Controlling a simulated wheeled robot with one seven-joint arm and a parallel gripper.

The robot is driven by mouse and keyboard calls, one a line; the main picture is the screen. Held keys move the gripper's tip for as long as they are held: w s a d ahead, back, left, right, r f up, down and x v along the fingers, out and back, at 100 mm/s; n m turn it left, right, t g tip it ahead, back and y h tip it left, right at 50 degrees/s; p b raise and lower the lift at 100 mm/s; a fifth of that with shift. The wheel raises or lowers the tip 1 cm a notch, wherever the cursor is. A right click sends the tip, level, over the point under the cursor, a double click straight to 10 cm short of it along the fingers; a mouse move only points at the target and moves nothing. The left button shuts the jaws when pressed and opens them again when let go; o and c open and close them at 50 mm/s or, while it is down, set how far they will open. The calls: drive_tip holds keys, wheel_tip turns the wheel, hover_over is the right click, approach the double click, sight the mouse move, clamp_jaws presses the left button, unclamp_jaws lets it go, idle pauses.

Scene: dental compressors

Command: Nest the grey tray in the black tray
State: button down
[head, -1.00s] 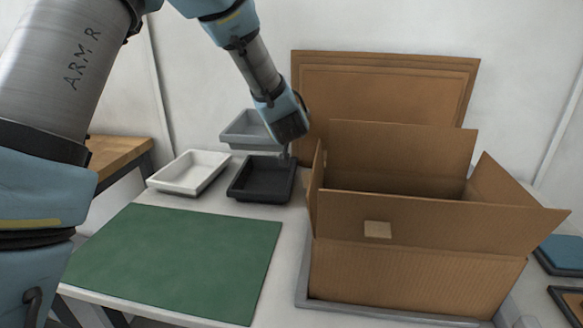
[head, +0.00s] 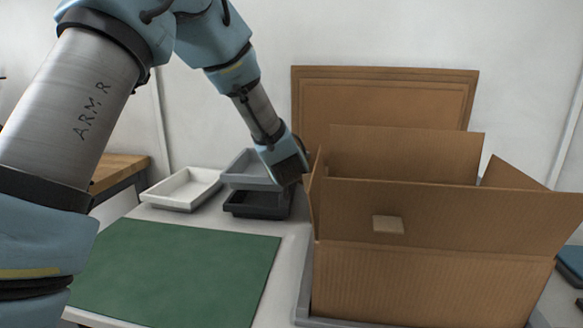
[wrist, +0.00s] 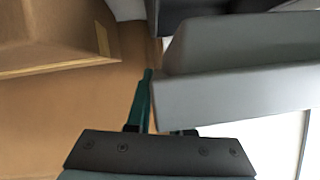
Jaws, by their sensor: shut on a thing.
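The grey tray (head: 252,168) is in the head view, with its front edge in front of the black tray's back part. It looks tilted and raised. It fills the right of the wrist view (wrist: 235,95). The black tray (head: 257,207) sits on the table just below it in the picture; I cannot tell if they touch. My gripper (head: 288,183) is at the grey tray's right side, shut on its rim. In the wrist view one teal finger of my gripper (wrist: 152,100) shows beside the tray wall; the other is mostly hidden behind it.
A white tray (head: 183,188) stands left of the black tray. A large open cardboard box (head: 430,275) stands close to the right of my gripper, its flap near. A green mat (head: 175,270) lies clear in front. Flat cardboard (head: 385,95) leans behind.

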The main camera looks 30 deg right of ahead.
sight(292, 193)
drive_tip(key=shift+f+b, duration=1.9)
drive_tip(key=shift+f, duration=0.95)
drive_tip(key=c, duration=0.7)
unclamp_jaws()
wheel_tip(292, 193, up, 10)
drive_tip(key=shift+p, duration=0.4)
